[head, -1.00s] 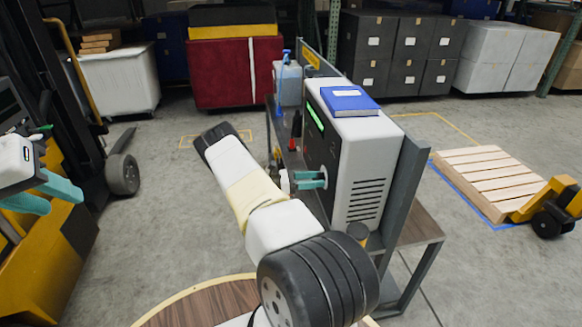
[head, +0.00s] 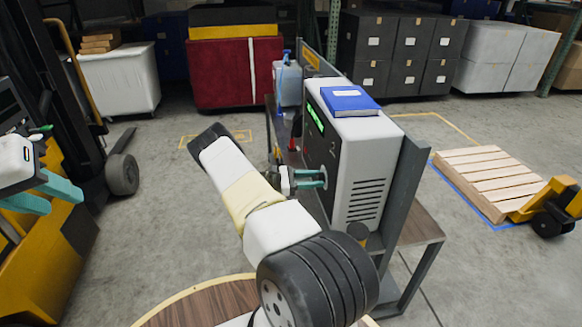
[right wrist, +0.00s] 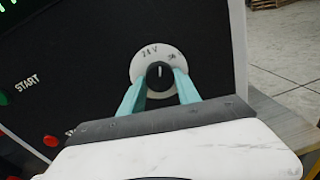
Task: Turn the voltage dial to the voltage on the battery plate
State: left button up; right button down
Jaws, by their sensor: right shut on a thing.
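The white charger cabinet (head: 362,160) stands on a bench, its dark front panel facing left. In the right wrist view the voltage dial is a black knob (right wrist: 160,77) with a white pointer line, on a round white plate (right wrist: 141,66). The plate reads "24V" near its top and another mark, perhaps 36, to the right. The pointer stands nearly straight up, between these marks. My right gripper (head: 322,178) is shut on the knob, a teal finger on each side. My left gripper (head: 60,195) is at the far left, fingers apart and empty. I cannot make out a battery plate.
A blue book (head: 350,99) lies on the cabinet. The panel also carries a green display (head: 315,118), a green START button (right wrist: 20,80) and red buttons. A grey post (head: 402,190) stands right of the cabinet. A forklift (head: 60,130) is at left.

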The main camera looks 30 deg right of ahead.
jog(key=shift+m, duration=3.7)
jog(key=shift+w+t, duration=0.1)
jog(key=shift+t, duration=0.3)
jog(key=c, duration=0.9)
grip_release()
jog(key=shift+r, duration=0.1)
jog(key=shift+o, duration=0.2)
jog(key=v, duration=0.7)
jog(key=shift+a, duration=0.4)
jog(key=shift+w, duration=0.2)
jog(key=shift+r, duration=0.1)
